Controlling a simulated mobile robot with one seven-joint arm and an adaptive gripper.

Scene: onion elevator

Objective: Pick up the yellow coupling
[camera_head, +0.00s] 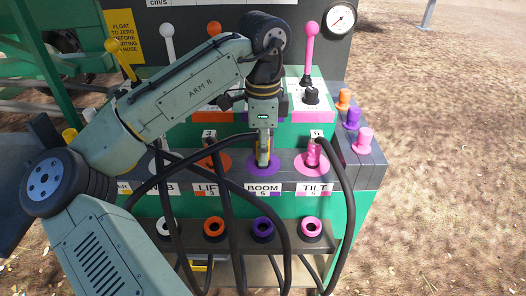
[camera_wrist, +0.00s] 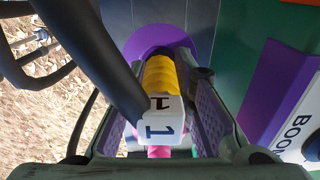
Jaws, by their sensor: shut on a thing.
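The yellow coupling (camera_wrist: 160,74) shows in the wrist view, with a white block marked 1 (camera_wrist: 157,115) on its near end and a black hose running from it. It points down at the purple ring (camera_head: 279,163) of the BOOM place. My gripper (camera_head: 264,158) points down over that ring, its jaws on both sides of the coupling. It is shut on the coupling. The fingers hide most of the coupling in the head view, and I cannot tell whether its tip sits in the socket.
A pink coupling (camera_head: 313,153) stands at TILT on the right, and an orange ring (camera_head: 221,163) marks LIFT on the left. Black hoses (camera_head: 345,190) loop down in front of the panel. Lower sockets (camera_head: 262,229) line the front. Coloured caps (camera_head: 352,117) stand at the right.

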